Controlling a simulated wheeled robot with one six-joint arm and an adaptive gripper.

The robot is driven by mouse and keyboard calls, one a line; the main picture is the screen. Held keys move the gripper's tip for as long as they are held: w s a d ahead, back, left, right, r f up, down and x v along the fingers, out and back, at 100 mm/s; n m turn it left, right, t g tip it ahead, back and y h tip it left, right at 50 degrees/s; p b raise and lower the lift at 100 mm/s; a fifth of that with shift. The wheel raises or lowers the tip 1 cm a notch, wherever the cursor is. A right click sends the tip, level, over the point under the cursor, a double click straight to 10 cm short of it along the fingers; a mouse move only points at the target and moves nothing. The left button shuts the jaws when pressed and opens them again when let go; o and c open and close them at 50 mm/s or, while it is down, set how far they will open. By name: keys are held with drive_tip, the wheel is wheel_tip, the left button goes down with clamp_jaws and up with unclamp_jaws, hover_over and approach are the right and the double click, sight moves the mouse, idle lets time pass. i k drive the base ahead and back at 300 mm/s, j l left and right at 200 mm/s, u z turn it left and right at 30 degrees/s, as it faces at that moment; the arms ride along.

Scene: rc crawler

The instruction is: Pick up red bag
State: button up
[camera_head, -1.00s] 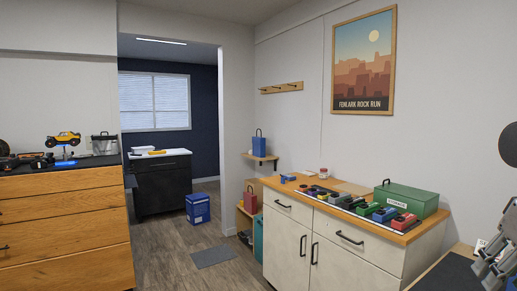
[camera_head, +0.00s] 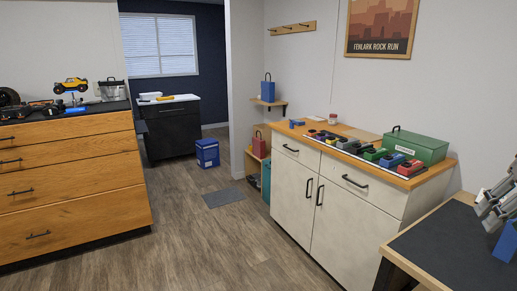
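The red bag (camera_head: 259,147) is small in view and stands upright on a low wooden shelf (camera_head: 250,158) by the doorway wall, left of the white cabinet. Its handle shows on top. My gripper (camera_head: 482,212) is only partly in view at the right edge, far from the red bag and above a dark-topped bench. I cannot tell whether its fingers are apart, and no held object shows.
A white cabinet (camera_head: 331,206) with a wooden top stands between the bench (camera_head: 446,250) and the shelf. A blue bag (camera_head: 268,90) sits on a higher shelf. A blue box (camera_head: 207,153) and grey mat (camera_head: 223,197) lie on the floor. The middle floor is clear.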

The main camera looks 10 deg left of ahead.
sight(258, 144)
drive_tip(key=i+j+u, duration=0.3)
drive_tip(key=i, duration=0.25)
drive_tip(key=i+j+u, duration=0.25)
drive_tip(key=i, duration=0.7)
drive_tip(key=i+u, duration=0.25)
drive_tip(key=i, duration=2.7)
drive_tip(key=i+j+z, duration=1)
drive_tip(key=i+l+u, duration=0.2)
drive_tip(key=i+l, duration=0.15)
